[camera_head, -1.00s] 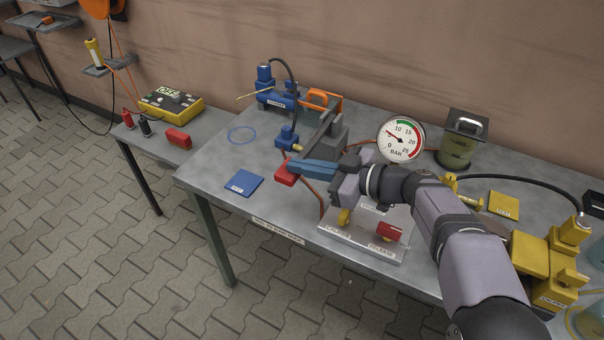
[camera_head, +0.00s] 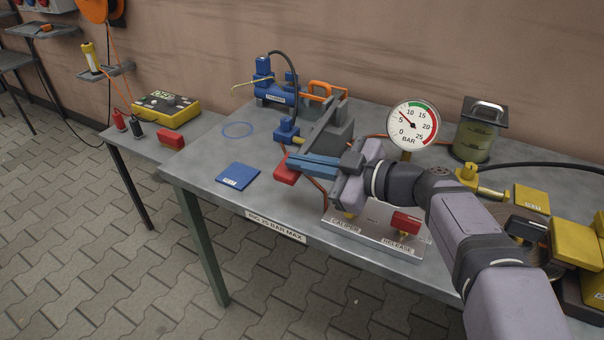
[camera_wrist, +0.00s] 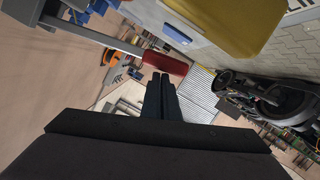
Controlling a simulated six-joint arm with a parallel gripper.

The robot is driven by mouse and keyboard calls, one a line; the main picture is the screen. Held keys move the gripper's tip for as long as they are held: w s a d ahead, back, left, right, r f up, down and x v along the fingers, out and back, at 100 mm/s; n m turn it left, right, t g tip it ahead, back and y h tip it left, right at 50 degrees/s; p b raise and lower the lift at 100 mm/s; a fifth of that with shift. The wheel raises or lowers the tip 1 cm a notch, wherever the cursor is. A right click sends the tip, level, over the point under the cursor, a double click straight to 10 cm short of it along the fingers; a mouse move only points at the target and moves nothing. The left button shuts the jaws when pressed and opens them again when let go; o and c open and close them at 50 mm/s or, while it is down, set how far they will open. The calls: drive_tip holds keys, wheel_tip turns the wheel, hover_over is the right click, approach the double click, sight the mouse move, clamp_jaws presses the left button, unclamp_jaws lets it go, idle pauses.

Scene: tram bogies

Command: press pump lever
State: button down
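The pump lever is a dark grey bar (camera_head: 318,128) sloping down from the grey pump body to a red grip (camera_head: 287,172). The red grip also shows in the wrist view (camera_wrist: 165,63), just beyond my fingertips. My gripper (camera_head: 302,163) has its fingers together, with nothing seen between them. In the head view the fingertips overlap the grip; I cannot tell whether they touch it. In the wrist view, the dark fingers (camera_wrist: 160,97) point toward the grip. The round gauge (camera_head: 413,125) has its needle between 5 and 10 bar.
A plate (camera_head: 375,235) labelled CALIPER and RELEASE, with a red knob (camera_head: 405,222), lies below my wrist. A lidded fluid container (camera_head: 478,135) stands behind my arm. A blue pad (camera_head: 238,176) lies at the left of the bench. Yellow caliper parts (camera_head: 580,245) are at right.

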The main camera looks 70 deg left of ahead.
drive_tip(key=f+b, duration=0.1)
drive_tip(key=b, duration=0.1)
drive_tip(key=shift+w+f+n+b, duration=0.1)
drive_tip(key=shift+f+n+b, duration=0.15)
drive_tip(key=shift+n+b, duration=0.05)
drive_tip(key=shift+r, duration=0.25)
drive_tip(key=w+d+r+b, duration=0.1)
drive_tip(key=w+d+r, duration=0.4)
drive_tip(key=d, duration=0.3)
drive_tip(key=shift+w+r+b, duration=0.3)
drive_tip(key=shift+w+r, duration=0.05)
drive_tip(key=shift+r, duration=0.25)
idle(0.4)
